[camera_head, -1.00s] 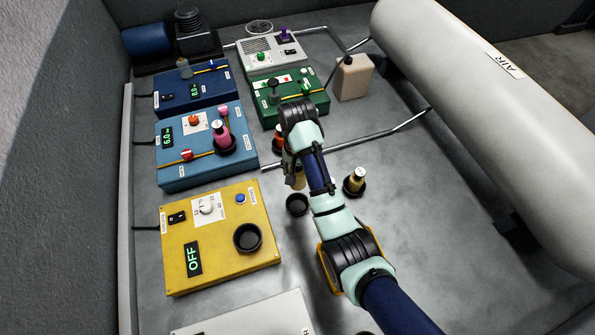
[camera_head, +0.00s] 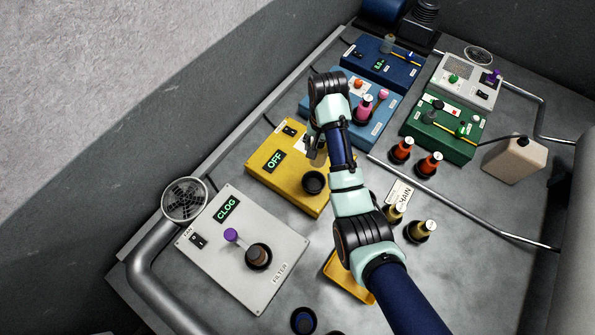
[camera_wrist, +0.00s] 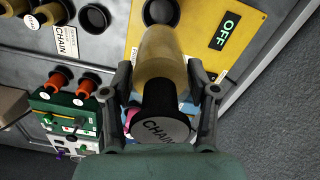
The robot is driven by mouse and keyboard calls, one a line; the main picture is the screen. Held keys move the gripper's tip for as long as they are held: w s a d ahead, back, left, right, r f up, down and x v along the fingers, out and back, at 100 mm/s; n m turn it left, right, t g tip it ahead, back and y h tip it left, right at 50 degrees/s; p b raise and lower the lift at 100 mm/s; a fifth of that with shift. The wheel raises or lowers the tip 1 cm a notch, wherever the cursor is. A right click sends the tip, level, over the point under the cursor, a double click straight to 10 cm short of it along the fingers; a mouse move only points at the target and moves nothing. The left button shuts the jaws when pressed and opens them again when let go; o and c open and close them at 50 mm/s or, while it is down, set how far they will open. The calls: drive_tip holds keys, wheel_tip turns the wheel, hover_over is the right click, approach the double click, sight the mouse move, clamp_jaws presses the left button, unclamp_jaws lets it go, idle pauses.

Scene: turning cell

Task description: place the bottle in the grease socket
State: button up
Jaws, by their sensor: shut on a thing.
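My gripper (camera_wrist: 163,100) is shut on an amber bottle (camera_wrist: 160,62) with a black cap end marked CHAIN. The cap faces the wrist camera and the body points away, toward the yellow box (camera_wrist: 190,18). In the head view my gripper (camera_head: 316,155) hangs over that yellow box (camera_head: 265,175), whose display reads OFF. An open black round socket (camera_head: 314,182) sits on its right part. It also shows just past the bottle's far end in the wrist view (camera_wrist: 158,10). The bottle appears outside the socket. No grease label is readable.
Amber bottles (camera_head: 423,230) and red bottles (camera_head: 428,164) stand in black holders to the right. An empty black holder (camera_wrist: 95,17) shows in the wrist view. The grey filter box (camera_head: 240,265) reads CLOG. Blue and green boxes (camera_head: 447,130) lie behind.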

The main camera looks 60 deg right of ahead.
drive_tip(key=shift+f, duration=0.15)
drive_tip(key=shift+w+d+f+b, duration=0.1)
drive_tip(key=shift+f+b, duration=1.9)
drive_tip(key=shift+f, duration=2.9)
drive_tip(key=shift+d+f+b, duration=0.1)
drive_tip(key=shift+f+b, duration=1.9)
drive_tip(key=shift+f, duration=2.9)
drive_tip(key=shift+a, duration=0.1)
drive_tip(key=shift+f, duration=0.2)
drive_tip(key=o, duration=1.4)
drive_tip(key=shift+r, duration=0.1)
